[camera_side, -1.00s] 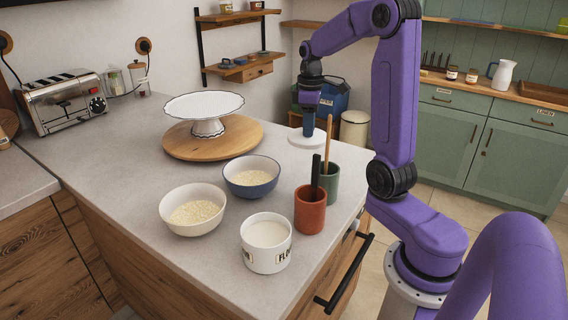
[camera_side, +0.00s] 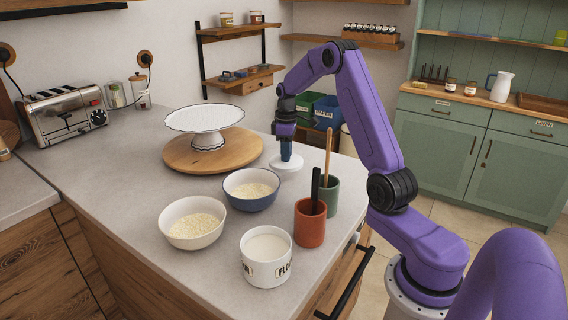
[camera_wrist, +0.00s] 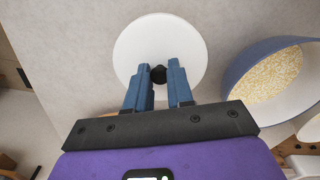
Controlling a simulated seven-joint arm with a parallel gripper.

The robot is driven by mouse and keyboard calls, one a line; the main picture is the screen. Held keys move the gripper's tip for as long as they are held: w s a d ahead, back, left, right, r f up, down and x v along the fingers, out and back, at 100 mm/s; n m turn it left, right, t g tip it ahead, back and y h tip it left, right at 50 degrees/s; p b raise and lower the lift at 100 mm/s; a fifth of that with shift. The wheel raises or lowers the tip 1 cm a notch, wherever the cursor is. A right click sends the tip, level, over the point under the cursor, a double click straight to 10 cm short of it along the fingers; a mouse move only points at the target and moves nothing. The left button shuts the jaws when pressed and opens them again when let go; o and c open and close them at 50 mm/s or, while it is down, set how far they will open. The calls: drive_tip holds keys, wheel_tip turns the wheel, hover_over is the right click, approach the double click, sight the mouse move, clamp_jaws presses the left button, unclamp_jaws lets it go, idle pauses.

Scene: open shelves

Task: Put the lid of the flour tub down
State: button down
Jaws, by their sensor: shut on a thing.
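The white round lid (camera_side: 286,164) is at the far right part of the counter, beyond the cups. My gripper (camera_side: 286,152) is above it, pointing down and shut on its dark knob. In the wrist view the lid (camera_wrist: 190,42) shows as a white disc and the blue fingers of my gripper (camera_wrist: 159,76) stand on either side of the knob (camera_wrist: 158,74). The lid looks level; I cannot tell whether it touches the counter. The flour tub (camera_side: 266,258) is white, lidless and full of white flour, at the front of the counter.
A blue bowl (camera_side: 251,203) and a cream bowl (camera_side: 191,237) hold pale grains. A terracotta cup (camera_side: 310,234) and a green cup (camera_side: 331,206) hold upright utensils. A white cake stand (camera_side: 205,119) stands on a round wooden board (camera_side: 177,157) left of the lid.

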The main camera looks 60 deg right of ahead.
sight(284, 163)
drive_tip(key=shift+w+d+f, duration=0.2)
drive_tip(key=shift+w+f, duration=0.15)
drive_tip(key=shift+f, duration=0.1)
drive_tip(key=shift+w+d+f, duration=0.15)
drive_tip(key=shift+w+f, duration=0.15)
drive_tip(key=shift+f, duration=1.7)
drive_tip(key=shift+f, duration=0.1)
drive_tip(key=c, duration=1)
unclamp_jaws()
